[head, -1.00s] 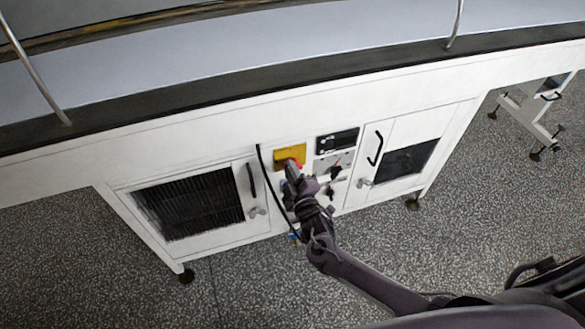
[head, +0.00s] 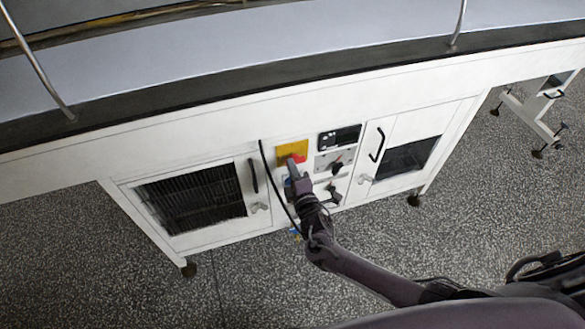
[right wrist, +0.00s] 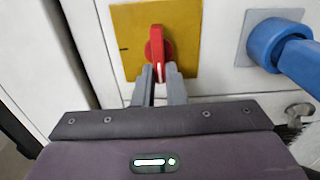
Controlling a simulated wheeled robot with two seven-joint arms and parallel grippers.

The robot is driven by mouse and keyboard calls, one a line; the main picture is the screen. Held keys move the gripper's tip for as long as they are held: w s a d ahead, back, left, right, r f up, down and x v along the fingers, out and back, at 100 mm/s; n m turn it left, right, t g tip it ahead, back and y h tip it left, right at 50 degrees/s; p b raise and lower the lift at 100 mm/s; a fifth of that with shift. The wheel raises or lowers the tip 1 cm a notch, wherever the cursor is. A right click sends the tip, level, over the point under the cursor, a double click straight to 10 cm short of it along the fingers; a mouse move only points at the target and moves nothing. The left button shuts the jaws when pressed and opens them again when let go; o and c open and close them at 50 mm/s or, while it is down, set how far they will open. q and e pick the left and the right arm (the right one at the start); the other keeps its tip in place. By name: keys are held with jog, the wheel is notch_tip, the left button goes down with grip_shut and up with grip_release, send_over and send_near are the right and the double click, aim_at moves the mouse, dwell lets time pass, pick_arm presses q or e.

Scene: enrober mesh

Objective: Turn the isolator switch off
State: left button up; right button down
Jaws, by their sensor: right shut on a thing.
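The isolator switch is a red rotary handle on a yellow plate (head: 291,147) on the white cabinet front. In the right wrist view the red handle (right wrist: 158,46) stands upright in front of the yellow plate (right wrist: 185,28), with a white mark on its lower end. My right gripper (head: 293,168) reaches it from below. In the right wrist view its two fingers (right wrist: 159,72) are shut on the handle's lower end, one on each side. The fingers hide part of the handle in the head view. My left gripper is not in view.
A blue plug socket (right wrist: 268,42) sticks out right of the plate. A black display (head: 340,138) and a black knob (head: 337,167) are to the right of the switch. A dark cable (head: 275,185) hangs to the left. Door handles flank the panel.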

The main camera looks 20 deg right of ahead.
dwell(0.3)
jog(key=c, duration=1.5)
grip_release()
jog(key=s, duration=0.8)
jog(key=shift+d, duration=0.15)
jog(key=shift+w+f, duration=0.1)
